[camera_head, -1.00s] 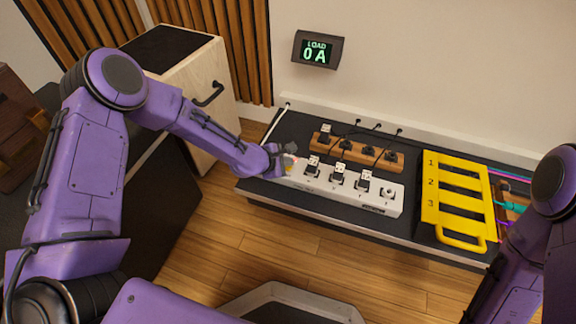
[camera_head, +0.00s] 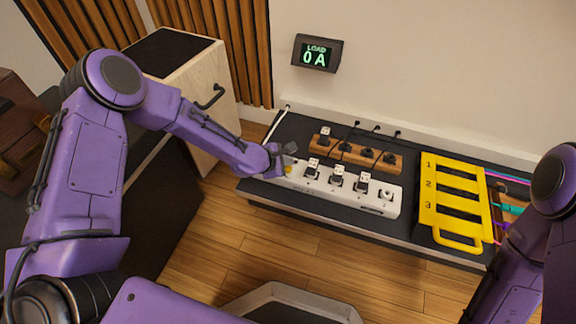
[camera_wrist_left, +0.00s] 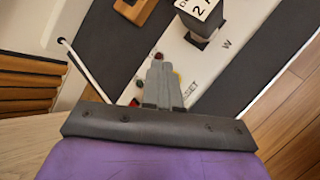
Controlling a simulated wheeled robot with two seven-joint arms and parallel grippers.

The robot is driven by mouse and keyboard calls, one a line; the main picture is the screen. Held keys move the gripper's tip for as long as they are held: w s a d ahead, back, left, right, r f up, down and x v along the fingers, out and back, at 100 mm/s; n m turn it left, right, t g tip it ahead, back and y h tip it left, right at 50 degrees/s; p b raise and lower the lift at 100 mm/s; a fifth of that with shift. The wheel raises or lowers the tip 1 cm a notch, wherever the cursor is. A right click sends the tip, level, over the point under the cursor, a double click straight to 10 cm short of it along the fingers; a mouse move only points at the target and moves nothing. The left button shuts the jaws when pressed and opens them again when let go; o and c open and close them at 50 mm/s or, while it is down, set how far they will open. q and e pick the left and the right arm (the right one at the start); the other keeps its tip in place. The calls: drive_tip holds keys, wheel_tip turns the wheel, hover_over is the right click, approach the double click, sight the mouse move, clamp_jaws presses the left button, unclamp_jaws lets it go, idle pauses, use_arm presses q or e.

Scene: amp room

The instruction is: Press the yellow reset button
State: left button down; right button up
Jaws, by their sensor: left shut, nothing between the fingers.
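The yellow reset button (camera_head: 288,169) is at the left end of the white power strip (camera_head: 322,184). In the left wrist view only a yellow edge of the button (camera_wrist_left: 179,76) shows, beside the word ending in "SET"; my fingers hide the rest. My left gripper (camera_head: 288,150) is shut and empty, with its fingertips over that end of the strip. In the left wrist view the shut fingers (camera_wrist_left: 160,65) overlap the button; I cannot tell whether they touch it. My right gripper is not in view; only my right arm shows at the right edge.
Several black plugs with white tags sit in the strip, one tagged plug (camera_head: 312,166) nearest my gripper. A wooden block (camera_head: 352,154) with plugs stands behind. A yellow numbered rack (camera_head: 456,211) is to the right. The wall display (camera_head: 318,54) reads LOAD 0 A.

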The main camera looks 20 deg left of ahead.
use_arm(q)
wheel_tip(320, 180, up, 5)
drive_tip(key=p, duration=0.5)
drive_tip(key=shift+r, duration=0.1)
idle(0.7)
